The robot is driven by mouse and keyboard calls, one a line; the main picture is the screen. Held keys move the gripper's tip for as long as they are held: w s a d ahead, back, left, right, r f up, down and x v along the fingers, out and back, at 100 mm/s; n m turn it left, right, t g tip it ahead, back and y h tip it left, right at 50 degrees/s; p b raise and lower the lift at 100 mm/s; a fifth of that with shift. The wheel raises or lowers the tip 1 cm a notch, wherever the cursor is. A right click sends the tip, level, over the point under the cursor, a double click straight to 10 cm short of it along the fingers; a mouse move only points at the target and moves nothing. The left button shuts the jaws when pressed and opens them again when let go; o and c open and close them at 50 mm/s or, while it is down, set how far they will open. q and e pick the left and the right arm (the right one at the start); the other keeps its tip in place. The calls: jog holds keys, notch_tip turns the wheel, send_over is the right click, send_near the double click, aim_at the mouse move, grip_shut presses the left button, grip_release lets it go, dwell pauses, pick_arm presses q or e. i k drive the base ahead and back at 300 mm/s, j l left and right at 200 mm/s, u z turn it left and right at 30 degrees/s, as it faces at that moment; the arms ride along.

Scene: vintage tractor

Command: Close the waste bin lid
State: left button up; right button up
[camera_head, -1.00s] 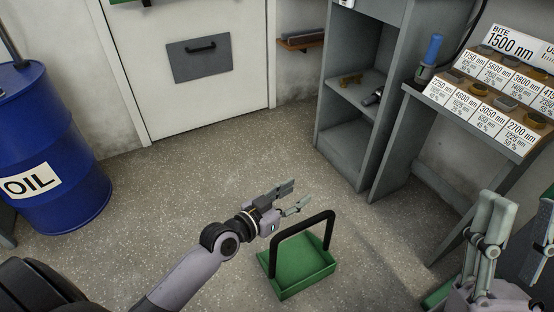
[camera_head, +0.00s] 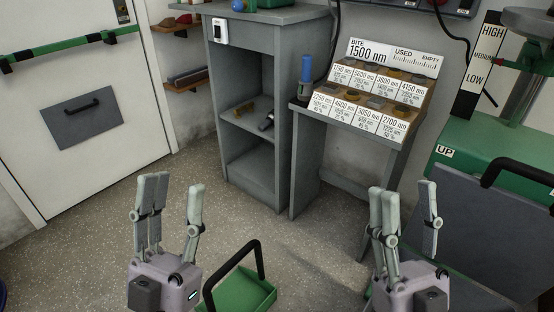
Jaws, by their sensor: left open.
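No waste bin or lid can be made out for certain. A green tray-like box (camera_head: 252,293) with a black hoop handle (camera_head: 238,262) stands on the floor at the bottom centre, partly hidden by my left gripper. My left gripper (camera_head: 174,192) is open and empty, fingers pointing up, left of the box. My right gripper (camera_head: 405,192) is open and empty, fingers up, in front of the bench legs. At the right, a grey panel (camera_head: 480,235) with a black bar handle (camera_head: 522,172) leans by a green machine (camera_head: 490,150) marked UP.
A grey open cabinet (camera_head: 222,110) stands at the back centre, beside a bench with a sloped rack of labelled bits (camera_head: 375,95). A white door (camera_head: 60,150) with a green push bar (camera_head: 75,45) is at the left. Floor in front of the door is clear.

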aim_at(501, 239)
jog(key=z, duration=0.4)
jog(key=l+z, duration=0.15)
jog(key=z, duration=0.25)
jog(key=l+z, duration=0.1)
jog(key=z, duration=0.35)
